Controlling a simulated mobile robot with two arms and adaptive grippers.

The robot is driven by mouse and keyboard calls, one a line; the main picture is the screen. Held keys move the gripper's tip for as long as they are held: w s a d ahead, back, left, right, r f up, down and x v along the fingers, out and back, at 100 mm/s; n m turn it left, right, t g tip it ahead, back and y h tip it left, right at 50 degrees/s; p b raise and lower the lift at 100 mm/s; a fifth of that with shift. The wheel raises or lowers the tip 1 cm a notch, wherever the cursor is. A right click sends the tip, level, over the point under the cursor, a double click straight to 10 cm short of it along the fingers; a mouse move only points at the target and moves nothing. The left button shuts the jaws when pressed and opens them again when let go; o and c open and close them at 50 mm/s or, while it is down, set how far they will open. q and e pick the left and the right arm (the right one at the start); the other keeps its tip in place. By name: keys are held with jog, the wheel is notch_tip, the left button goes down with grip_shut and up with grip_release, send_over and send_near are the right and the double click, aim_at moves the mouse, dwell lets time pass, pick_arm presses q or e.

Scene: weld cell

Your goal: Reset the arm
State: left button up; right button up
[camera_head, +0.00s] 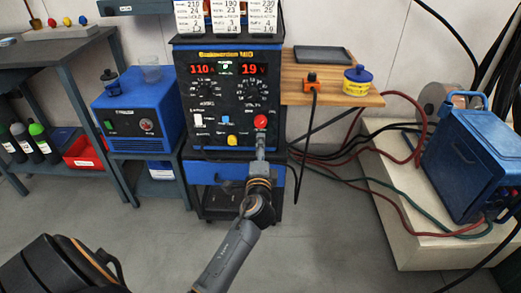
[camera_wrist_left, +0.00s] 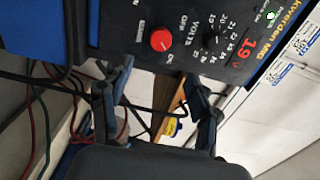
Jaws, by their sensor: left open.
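My left arm comes up from the bottom of the head view, and its gripper (camera_head: 260,146) is just below the red knob (camera_head: 260,121) of the welding machine (camera_head: 227,150). In the left wrist view the gripper (camera_wrist_left: 159,78) is open, with nothing between its fingers. The red knob (camera_wrist_left: 160,40) shows beyond the fingertips, apart from them in that view. The machine's lit displays read 110 and 19. My right gripper is not in view.
A blue unit (camera_head: 138,112) stands left of the machine. A wooden shelf (camera_head: 330,92) at the right holds a dark tray, an orange item and a yellow-blue tub (camera_head: 357,80). Hoses and cables run to a blue case (camera_head: 474,160). The floor in front is clear.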

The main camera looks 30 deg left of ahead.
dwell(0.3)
